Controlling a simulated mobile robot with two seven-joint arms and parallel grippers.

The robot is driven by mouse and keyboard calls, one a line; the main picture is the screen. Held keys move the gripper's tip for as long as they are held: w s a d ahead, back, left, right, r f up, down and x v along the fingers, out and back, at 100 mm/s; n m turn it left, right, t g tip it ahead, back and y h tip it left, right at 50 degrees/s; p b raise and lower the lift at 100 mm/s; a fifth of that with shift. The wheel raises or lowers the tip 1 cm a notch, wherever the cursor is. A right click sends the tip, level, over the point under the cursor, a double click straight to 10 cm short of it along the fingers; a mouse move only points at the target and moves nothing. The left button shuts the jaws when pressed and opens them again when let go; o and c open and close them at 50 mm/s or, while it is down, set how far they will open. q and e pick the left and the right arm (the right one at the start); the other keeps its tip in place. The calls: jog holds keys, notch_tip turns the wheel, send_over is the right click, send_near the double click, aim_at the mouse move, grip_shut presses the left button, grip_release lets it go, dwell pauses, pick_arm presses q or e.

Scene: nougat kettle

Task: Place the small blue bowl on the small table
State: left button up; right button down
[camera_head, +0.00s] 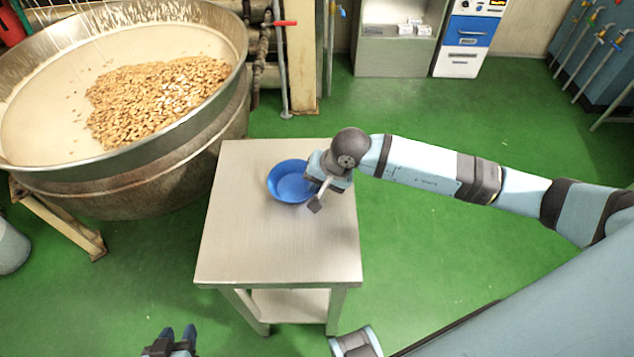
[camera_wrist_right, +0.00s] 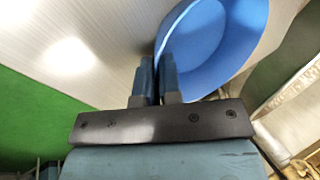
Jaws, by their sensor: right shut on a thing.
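The small blue bowl (camera_head: 287,183) is upright over the far part of the small table (camera_head: 240,255), in the head view. My right gripper (camera_head: 316,187) is shut on its right rim. In the right wrist view, the bowl (camera_wrist_right: 222,40) has its rim between the fingertips of the right gripper (camera_wrist_right: 158,65). I cannot tell whether the bowl's base touches the tabletop or is slightly above it. My left gripper (camera_head: 179,334) is at the bottom edge of the head view, in front of the table, empty, with its fingers apart.
A large kettle (camera_head: 190,135) with nuts in it stands left of the table, close to its far left corner. The rest of the tabletop is bare. A grey shelf and a blue-and-white cabinet (camera_head: 467,38) stand at the back. Green floor is open on the right.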

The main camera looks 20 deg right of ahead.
jog(key=c, duration=1.3)
grip_release()
jog(key=shift+r, duration=0.1)
jog(key=v, duration=1.2)
